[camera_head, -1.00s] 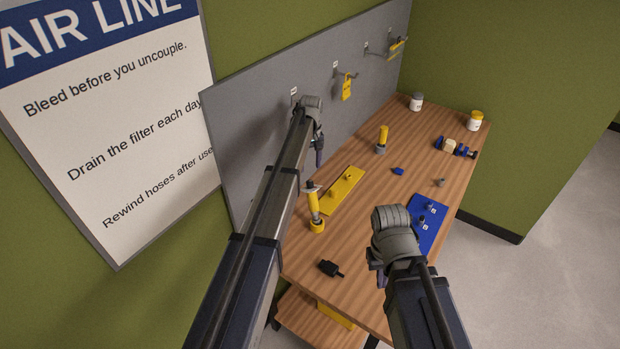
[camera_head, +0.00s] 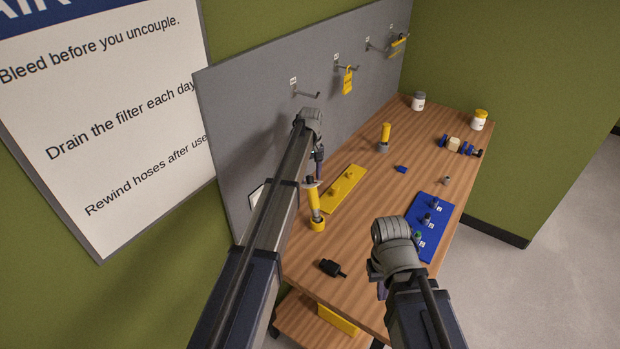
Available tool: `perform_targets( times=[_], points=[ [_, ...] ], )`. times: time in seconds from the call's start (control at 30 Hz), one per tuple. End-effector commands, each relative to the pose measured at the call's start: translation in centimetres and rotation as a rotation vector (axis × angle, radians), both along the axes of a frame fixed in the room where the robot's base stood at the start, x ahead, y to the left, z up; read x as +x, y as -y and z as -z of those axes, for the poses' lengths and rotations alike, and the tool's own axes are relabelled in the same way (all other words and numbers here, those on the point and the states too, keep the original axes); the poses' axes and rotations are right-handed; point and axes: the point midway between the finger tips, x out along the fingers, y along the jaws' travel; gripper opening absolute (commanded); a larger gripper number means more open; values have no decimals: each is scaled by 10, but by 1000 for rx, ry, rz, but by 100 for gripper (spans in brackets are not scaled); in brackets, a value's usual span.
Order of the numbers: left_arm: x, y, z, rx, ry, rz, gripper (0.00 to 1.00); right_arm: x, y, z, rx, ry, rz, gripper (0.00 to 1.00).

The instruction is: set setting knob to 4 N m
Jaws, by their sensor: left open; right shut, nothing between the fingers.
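No part with a readable 4 N m mark shows, and I cannot tell for sure which part is the setting knob. A yellow upright tool (camera_head: 315,206) with a grey top stands on the near left of the bench. My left gripper (camera_head: 318,170) points down close above its top; the fingers are small and dark, open, and I cannot tell whether they touch it. A second upright yellow-handled tool (camera_head: 385,134) with a grey base stands further back. My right gripper (camera_head: 376,284) is shut and empty over the near right side, partly hidden by its own wrist.
On the wooden bench (camera_head: 375,215) lie a yellow plate (camera_head: 342,191), a blue plate (camera_head: 434,211) with several small fittings, a black part (camera_head: 332,268) and a small blue piece (camera_head: 400,169). Two jars stand at the back. A grey panel (camera_head: 255,115) with hooks rises behind.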

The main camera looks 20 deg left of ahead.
Motion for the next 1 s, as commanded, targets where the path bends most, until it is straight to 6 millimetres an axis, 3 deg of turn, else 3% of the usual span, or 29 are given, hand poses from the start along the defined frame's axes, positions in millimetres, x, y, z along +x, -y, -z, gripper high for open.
perform_targets(
  times=[0.1,0.67,1.0],
  points=[
    [0,0,-1,0,0,0,62,0,0,-1,0,0,0,0],
    [0,0,-1,0,0,0,0,0,0,-1,0,0,0,0],
    [0,0,-1,-2,2,5,0,0,0,-1,0,0,0,0]
  ],
)
